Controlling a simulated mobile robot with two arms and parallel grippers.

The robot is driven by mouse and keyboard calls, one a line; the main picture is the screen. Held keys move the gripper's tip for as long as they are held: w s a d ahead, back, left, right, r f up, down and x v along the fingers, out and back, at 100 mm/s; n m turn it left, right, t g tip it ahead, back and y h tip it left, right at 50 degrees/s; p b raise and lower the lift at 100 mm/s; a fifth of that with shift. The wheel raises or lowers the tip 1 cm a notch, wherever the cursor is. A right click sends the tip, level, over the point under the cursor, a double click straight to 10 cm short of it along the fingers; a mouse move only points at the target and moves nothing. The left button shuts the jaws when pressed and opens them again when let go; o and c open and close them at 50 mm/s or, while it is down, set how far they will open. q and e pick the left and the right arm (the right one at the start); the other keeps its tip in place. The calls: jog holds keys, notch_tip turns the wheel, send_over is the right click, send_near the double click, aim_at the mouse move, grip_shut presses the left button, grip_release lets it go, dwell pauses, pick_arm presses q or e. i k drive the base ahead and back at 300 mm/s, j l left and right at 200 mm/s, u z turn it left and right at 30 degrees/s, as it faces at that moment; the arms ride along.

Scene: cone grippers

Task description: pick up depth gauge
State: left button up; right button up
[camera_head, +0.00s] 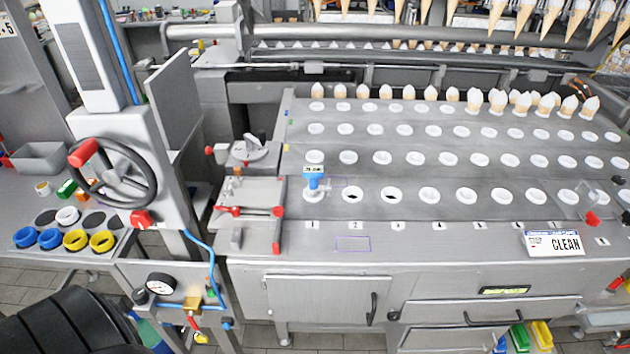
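The depth gauge (314,180) has a blue body with a small display on top. It stands upright at the first hole of the front row, at the left end of the grey machine top, above the label 1. Its lower part is pale and sits over the white ring of that hole; I cannot tell how deep it reaches. Neither of my grippers can be made out in the head view.
Rows of white-ringed holes cover the machine top (480,226). A red-handled clamp fixture (250,208) stands left of the gauge. A handwheel (113,172) is further left. Cones hang and stand at the back. A CLEAN sign (553,243) is at front right.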

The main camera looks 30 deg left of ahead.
aim_at(313, 172)
jog(key=i+l+u, duration=0.1)
jog(key=u, duration=0.8)
jog(key=l, duration=0.1)
